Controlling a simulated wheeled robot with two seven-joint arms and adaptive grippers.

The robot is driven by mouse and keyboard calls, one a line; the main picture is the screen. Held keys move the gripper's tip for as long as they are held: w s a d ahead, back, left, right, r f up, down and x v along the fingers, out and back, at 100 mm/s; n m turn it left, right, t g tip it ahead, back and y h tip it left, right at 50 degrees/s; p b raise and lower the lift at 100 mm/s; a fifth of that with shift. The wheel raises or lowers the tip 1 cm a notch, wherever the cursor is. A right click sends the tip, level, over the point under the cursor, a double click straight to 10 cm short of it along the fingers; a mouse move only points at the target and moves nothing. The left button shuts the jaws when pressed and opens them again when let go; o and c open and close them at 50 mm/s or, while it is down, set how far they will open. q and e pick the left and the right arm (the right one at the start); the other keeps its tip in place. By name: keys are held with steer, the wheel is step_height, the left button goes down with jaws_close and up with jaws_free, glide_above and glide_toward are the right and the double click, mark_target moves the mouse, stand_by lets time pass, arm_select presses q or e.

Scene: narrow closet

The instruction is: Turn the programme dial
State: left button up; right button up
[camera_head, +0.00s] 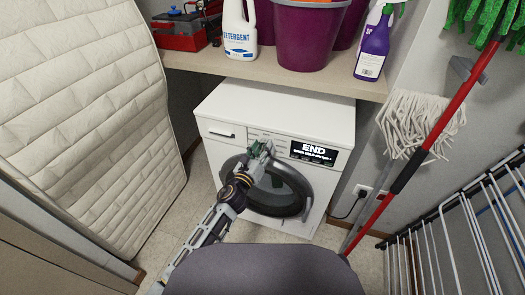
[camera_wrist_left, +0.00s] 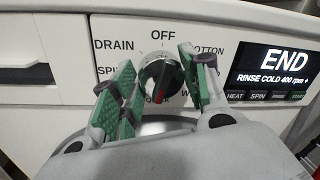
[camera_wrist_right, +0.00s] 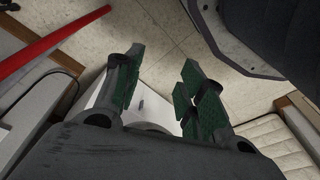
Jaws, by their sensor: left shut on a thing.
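The washing machine (camera_head: 290,105) stands under a shelf, its round door shut. The programme dial (camera_wrist_left: 163,76) is in the left wrist view, dark-faced with a light rim. Its red mark is at the lower side, pointing down toward a partly hidden label. OFF is above it, DRAIN at left, COTTON at right. My left gripper (camera_wrist_left: 158,60) is shut on the dial, with a green-padded finger on each side. In the head view the left gripper (camera_head: 262,150) hides the dial. My right gripper (camera_wrist_right: 164,58) is open and empty, away from the machine's front panel.
The display (camera_head: 314,153) reads END. A shelf (camera_head: 200,61) above holds a detergent bottle (camera_head: 240,32), purple buckets (camera_head: 305,35) and a purple spray bottle (camera_head: 374,48). A mattress (camera_head: 90,110) leans at left. A mop (camera_head: 420,125) and drying rack (camera_head: 450,235) crowd the right.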

arm_select(q)
steer(key=shift+f+n, duration=0.1)
steer(key=shift+n, duration=0.2)
arm_select(e)
steer(key=shift+a+r, duration=0.15)
steer(key=shift+r, duration=0.4)
arm_select(q)
steer(key=o, duration=1)
steer(key=shift+s+a, duration=0.1)
steer(key=shift+s, duration=0.1)
steer(key=shift+v, duration=3.55)
